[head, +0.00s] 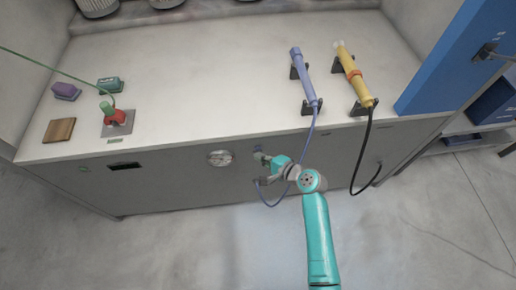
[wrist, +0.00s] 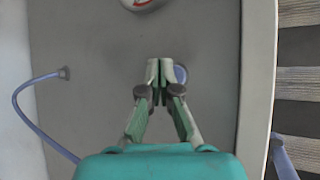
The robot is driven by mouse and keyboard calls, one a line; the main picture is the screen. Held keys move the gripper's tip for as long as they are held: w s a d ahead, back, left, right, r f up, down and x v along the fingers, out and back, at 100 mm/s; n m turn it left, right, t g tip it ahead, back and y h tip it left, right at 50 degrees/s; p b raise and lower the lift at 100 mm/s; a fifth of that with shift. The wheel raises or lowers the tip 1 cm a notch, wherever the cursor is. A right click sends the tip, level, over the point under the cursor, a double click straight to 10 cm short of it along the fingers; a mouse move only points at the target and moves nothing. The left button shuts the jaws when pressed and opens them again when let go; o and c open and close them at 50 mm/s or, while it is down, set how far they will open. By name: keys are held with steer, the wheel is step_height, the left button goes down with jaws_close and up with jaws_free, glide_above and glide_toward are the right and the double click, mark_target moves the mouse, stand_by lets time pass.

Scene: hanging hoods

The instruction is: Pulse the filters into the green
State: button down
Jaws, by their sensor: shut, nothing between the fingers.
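A round white gauge (head: 219,158) is set in the grey front panel of the bench. Its lower edge with a red arc shows at the top of the wrist view (wrist: 143,3); the needle reading is too small to tell. My gripper (head: 262,157) is shut and empty, in front of the panel to the right of the gauge. In the wrist view its fingertips (wrist: 159,70) are together, and a round blue-violet part (wrist: 181,74) on the panel shows partly behind the right finger. I cannot tell if they touch. Ribbed cylinders (head: 97,6), perhaps the filters, stand at the back.
A blue tool (head: 302,75) and a yellow tool (head: 352,74) lie in holders on the bench top (head: 210,75); their hoses hang down the front near my arm. A red-and-green fitting (head: 117,115), wooden block (head: 59,130) and purple item (head: 66,91) sit at left.

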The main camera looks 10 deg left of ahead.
steer(key=shift+s, duration=0.1)
steer(key=shift+s+d, duration=0.25)
steer(key=shift+s, duration=0.55)
steer(key=shift+s+d, duration=0.2)
steer(key=shift+s, duration=0.55)
steer(key=shift+s+d, duration=0.25)
steer(key=shift+s, duration=0.55)
steer(key=s+d+f+n+t+h, duration=0.15)
steer(key=s+d+h, duration=0.25)
steer(key=s+d, duration=0.5)
steer(key=s+d+f+n+t+h, duration=0.1)
steer(key=s+d+t+h, duration=0.2)
steer(key=s+d, duration=0.55)
steer(key=s+d+r+n+t+h, duration=0.1)
steer(key=s+r+n, duration=0.3)
steer(key=s+r, duration=0.6)
steer(key=s+d+r+n+t+h, duration=0.2)
steer(key=s+d+r+n, duration=0.2)
steer(key=s+r, duration=0.6)
steer(key=shift+s+r+h, duration=0.2)
steer(key=shift+r+h, duration=0.1)
steer(key=shift+h, duration=0.1)
